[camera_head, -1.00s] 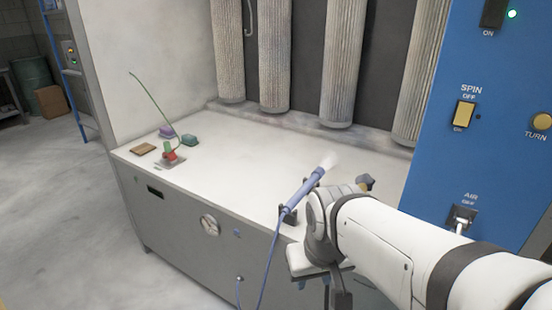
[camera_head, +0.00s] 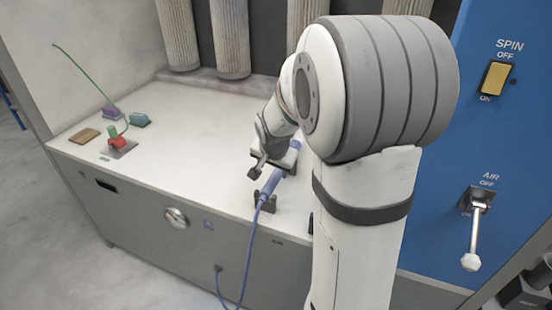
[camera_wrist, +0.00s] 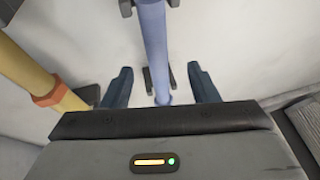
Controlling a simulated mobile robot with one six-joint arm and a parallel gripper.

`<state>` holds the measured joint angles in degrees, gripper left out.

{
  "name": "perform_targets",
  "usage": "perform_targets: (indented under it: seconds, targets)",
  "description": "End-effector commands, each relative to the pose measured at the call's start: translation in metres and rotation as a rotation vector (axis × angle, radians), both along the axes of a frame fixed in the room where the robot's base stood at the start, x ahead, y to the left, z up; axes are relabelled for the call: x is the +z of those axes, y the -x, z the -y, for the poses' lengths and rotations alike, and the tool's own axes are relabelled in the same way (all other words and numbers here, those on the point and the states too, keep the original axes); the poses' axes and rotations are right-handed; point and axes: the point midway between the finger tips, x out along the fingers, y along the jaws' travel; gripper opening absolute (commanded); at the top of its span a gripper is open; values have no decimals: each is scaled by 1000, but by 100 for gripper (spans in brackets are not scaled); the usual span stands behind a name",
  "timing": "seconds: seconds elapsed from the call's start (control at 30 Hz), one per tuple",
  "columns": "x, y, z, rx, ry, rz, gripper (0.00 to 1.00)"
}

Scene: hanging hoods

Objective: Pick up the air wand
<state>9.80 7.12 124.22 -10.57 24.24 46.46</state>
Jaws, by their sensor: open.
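The air wand (camera_head: 268,190) is a blue tube lying in dark cradle brackets (camera_head: 265,203) on the white bench top, with a blue hose (camera_head: 247,262) hanging over the front edge. My gripper (camera_head: 272,165) is over the wand and hides part of it in the head view. In the wrist view the wand (camera_wrist: 153,40) runs lengthwise between the two fingers of my open gripper (camera_wrist: 160,75), with space on both sides. Its near end goes out of sight behind the gripper body. I cannot tell the exact height gap.
A yellow tube with an orange collar (camera_wrist: 48,93) lies close at left in the wrist view. Grey hanging filter tubes (camera_head: 230,40) stand behind the bench. Small coloured items (camera_head: 118,143) sit at the bench's left. A blue panel (camera_head: 460,120) with an AIR lever (camera_head: 474,225) stands at right.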

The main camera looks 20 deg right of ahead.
Motion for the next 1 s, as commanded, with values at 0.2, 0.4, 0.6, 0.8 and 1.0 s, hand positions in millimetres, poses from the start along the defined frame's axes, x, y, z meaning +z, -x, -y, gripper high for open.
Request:
perform_targets:
  seconds: [0.2,0.4,0.6,0.8,1.0]
  targets:
    - [-22,-8,5,-2,-2,-3,54]
    - [-50,-16,11,-2,-1,-5,54]
    - [-63,-23,13,0,0,-3,54]
    - [-63,-23,13,0,-1,-2,54]
    - [-63,-23,12,0,-1,-2,39]
